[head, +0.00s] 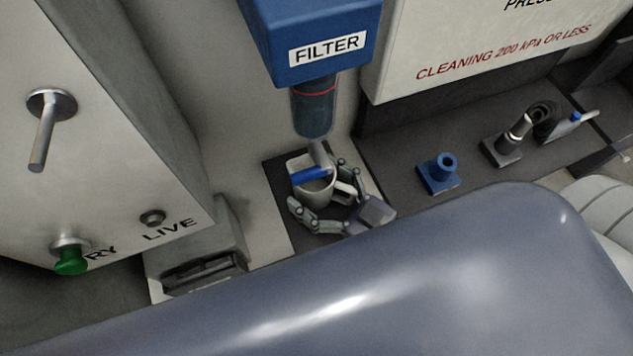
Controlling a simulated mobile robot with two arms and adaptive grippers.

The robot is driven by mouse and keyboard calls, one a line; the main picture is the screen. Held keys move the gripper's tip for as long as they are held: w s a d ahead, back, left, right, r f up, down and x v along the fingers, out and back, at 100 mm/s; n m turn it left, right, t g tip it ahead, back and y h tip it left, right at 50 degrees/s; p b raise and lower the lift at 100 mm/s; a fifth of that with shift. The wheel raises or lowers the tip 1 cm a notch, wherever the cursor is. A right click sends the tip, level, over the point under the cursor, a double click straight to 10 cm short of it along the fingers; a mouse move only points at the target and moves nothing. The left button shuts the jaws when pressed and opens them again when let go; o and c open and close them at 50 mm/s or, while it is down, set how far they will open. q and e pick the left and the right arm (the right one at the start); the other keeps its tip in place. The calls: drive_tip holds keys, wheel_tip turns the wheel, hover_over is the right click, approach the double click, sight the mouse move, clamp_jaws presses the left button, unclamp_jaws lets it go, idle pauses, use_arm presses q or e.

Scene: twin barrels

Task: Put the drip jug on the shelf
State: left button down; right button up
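The drip jug (308,194), a pale cup with a handle on its right, stands upright on a dark pad (274,170) below the filter. My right gripper (317,183) is beside the jug on its right and near side. Its jointed fingers are spread, one reaching along the near side and one up past the handle. I cannot tell whether they touch the jug. A blue lever (310,174) and a grey outlet overlap the jug's mouth. I cannot tell for sure which surface is the shelf. My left gripper is not in view.
The blue filter housing (275,55) with its dark bowl (313,112) hangs close above the jug. On the dark surface (400,140) to the right stand a blue fitting (438,174) and a black nozzle (515,135). A grey cabinet (110,120) with knobs is at left.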

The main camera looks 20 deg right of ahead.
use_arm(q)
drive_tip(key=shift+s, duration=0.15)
use_arm(e)
drive_tip(key=shift+s+d, duration=0.1)
drive_tip(key=shift+s, duration=0.05)
drive_tip(key=shift+r, duration=0.25)
drive_tip(key=shift+s+d+f, duration=0.1)
drive_tip(key=shift+s, duration=0.15)
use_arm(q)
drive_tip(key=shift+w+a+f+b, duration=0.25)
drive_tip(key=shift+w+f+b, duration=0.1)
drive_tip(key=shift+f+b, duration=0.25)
use_arm(e)
drive_tip(key=v, duration=1.1)
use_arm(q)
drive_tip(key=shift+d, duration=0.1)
use_arm(e)
drive_tip(key=shift+s+d, duration=0.1)
drive_tip(key=shift+s, duration=0.1)
